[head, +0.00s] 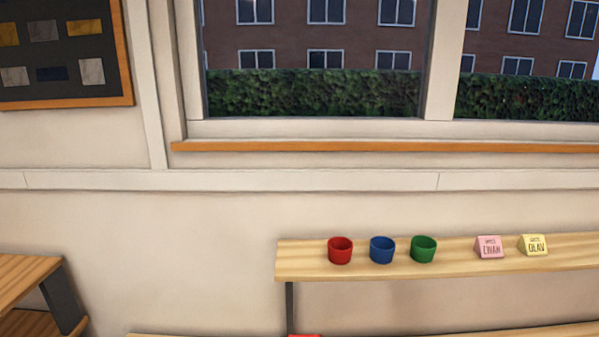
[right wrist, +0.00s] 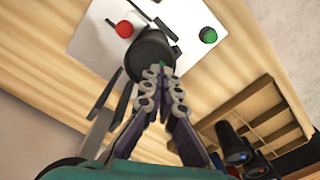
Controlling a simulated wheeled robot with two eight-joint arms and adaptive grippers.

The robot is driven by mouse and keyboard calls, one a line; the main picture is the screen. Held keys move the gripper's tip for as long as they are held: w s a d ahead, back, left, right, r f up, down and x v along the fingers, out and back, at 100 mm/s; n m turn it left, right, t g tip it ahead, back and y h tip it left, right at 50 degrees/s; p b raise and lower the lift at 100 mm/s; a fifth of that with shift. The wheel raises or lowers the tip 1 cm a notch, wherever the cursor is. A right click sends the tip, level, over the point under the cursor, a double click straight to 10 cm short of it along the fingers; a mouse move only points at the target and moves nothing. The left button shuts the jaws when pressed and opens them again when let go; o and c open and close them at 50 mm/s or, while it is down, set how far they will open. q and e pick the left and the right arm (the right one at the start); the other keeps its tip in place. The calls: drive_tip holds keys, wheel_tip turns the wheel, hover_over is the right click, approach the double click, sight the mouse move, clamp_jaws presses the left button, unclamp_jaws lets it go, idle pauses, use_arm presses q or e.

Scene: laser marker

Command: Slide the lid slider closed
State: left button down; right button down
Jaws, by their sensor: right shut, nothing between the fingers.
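The right wrist view shows my right gripper (right wrist: 164,82), its fingers together with nothing held. The fingertips are close against a dark round part (right wrist: 150,56); I cannot tell whether they touch it. This part stands over a white panel (right wrist: 92,42) with a red button (right wrist: 124,29) and a green button (right wrist: 208,35). A small black piece (right wrist: 165,28) lies on the panel beyond the round part. I cannot make out for sure which part is the lid slider, or whether the lid is open. Neither gripper shows in the head view.
A wooden surface (right wrist: 38,65) surrounds the panel. A wooden compartment rack (right wrist: 262,112) with dark cylinders is at the right. In the head view, a wall shelf (head: 310,253) carries a red cup (head: 340,251), a blue cup (head: 382,250), a green cup (head: 423,250) and two name blocks.

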drive_tip(key=shift+f+b, duration=0.95)
idle(0.4)
drive_tip(key=shift+w, duration=0.85)
idle(1.0)
drive_tip(key=shift+r, duration=0.2)
wheel_tip(320, 180, up, 7)
drive_tip(key=p, duration=0.4)
drive_tip(key=shift+f+p, duration=0.15)
drive_tip(key=shift+p, duration=0.25)
idle(0.3)
